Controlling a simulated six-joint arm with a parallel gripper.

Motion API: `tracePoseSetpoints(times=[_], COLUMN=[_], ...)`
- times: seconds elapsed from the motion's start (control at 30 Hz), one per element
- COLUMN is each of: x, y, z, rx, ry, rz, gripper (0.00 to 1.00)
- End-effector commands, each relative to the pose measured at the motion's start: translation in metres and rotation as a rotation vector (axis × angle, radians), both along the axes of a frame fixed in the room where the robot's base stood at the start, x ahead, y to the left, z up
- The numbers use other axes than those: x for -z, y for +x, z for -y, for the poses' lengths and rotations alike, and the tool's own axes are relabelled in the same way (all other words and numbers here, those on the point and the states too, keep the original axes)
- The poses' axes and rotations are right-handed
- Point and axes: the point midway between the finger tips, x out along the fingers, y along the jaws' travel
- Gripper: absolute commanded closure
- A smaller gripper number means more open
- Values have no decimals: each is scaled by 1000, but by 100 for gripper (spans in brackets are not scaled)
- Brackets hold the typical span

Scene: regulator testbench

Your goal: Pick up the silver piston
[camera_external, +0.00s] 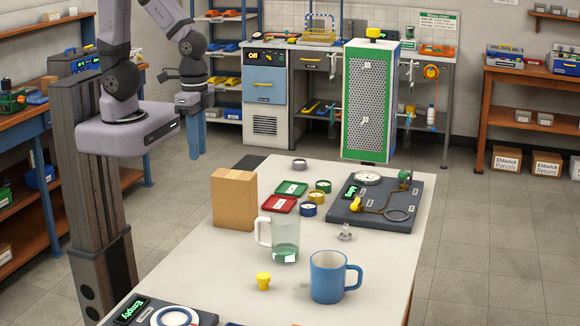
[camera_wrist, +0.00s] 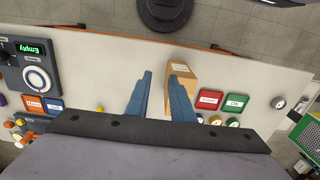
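A small silver piece with a round base and a narrower top, which looks like the piston (camera_external: 346,232), stands on the white table (camera_external: 400,260) in the external view. It is in front of the dark test board and to the right of the glass mug. I cannot make it out in the wrist view. My gripper (camera_external: 196,156) hangs in the air beyond the table's left edge, well away from the piston, with its blue fingers pointing down. In the wrist view my gripper (camera_wrist: 160,77) shows a gap between its fingers, with nothing held.
A cardboard box (camera_external: 234,200), glass mug (camera_external: 285,240), blue mug (camera_external: 328,278) and yellow knob (camera_external: 263,281) stand on the table. A grey round piece (camera_external: 300,164) sits at the far end.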

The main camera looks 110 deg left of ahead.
Motion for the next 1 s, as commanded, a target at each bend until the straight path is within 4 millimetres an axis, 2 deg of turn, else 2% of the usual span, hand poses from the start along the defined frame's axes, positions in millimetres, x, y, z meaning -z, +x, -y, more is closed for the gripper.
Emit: tracePoseSetpoints(times=[0.33,0.67,0.7,0.87,1.0], x=[-7,-54,-45,-39,-33], y=[1,2,8,33,63], z=[0,0,1,5,8], rx=[0,-2,-53,-232,-429], ry=[0,-1,-16,-76,-149], rz=[3,7,3,5,3], gripper=[79,79,79,79,79])
